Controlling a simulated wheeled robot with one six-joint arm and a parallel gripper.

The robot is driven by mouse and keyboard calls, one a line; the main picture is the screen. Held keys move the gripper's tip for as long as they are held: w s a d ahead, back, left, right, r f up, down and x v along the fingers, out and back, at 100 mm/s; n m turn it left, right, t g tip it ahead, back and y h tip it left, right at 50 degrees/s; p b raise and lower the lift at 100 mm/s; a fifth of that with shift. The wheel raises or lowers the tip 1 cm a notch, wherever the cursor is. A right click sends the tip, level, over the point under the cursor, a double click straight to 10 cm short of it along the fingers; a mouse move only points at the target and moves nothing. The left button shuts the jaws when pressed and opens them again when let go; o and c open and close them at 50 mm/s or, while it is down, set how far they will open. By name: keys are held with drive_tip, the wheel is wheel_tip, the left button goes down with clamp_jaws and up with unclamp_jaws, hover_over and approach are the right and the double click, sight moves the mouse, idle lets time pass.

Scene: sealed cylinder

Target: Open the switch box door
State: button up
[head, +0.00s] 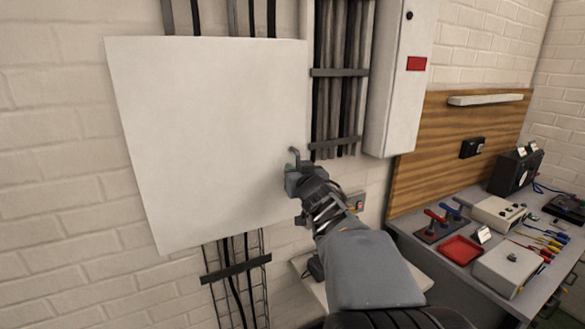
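A large flat white panel (205,140), which looks like the switch box door, hangs on the brick wall at the left and centre of the head view. I cannot tell whether it stands ajar. My gripper (295,165) is at the panel's right edge, below mid-height. A small hooked grey piece, possibly a handle or a fingertip, shows at its tip against the panel. My gripper's fingers are small and partly hidden by the wrist, so their opening and any hold on the edge are unclear.
A narrow grey wall box (400,85) with a red label stands right of the panel, beyond dark vertical cables (340,80). A workbench with a red tray (460,250), switches and instruments is at the right. A small shelf lies below my arm.

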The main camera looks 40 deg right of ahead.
drive_tip(key=shift+w+d, duration=0.25)
drive_tip(key=shift+w, duration=0.15)
drive_tip(key=shift+c, duration=0.3)
clamp_jaws()
